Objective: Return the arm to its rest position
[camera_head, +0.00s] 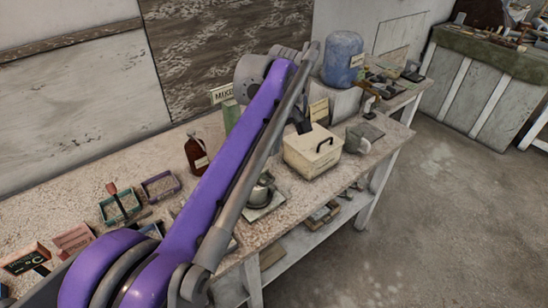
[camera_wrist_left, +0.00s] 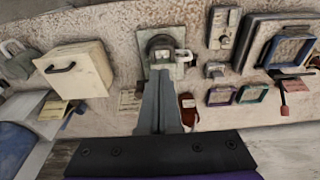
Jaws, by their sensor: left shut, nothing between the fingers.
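My left arm, purple and grey, reaches from the lower left across the middle of the head view, over the worktable (camera_head: 160,160). Its gripper is mostly hidden behind the arm there. In the left wrist view the left gripper (camera_wrist_left: 160,76) shows as two grey fingers close together, shut and empty. They point toward a metal pot (camera_wrist_left: 162,47) on a scale (camera_wrist_left: 181,67); the height between them is hard to tell. The pot (camera_head: 260,192) also shows in the head view, right beside the arm's outline. My right gripper is in neither view.
A brown bottle (camera_head: 197,153) and small trays (camera_head: 160,186) lie left. A blue barrel (camera_head: 343,58) stands at the back. Open floor (camera_head: 430,220) is at right.

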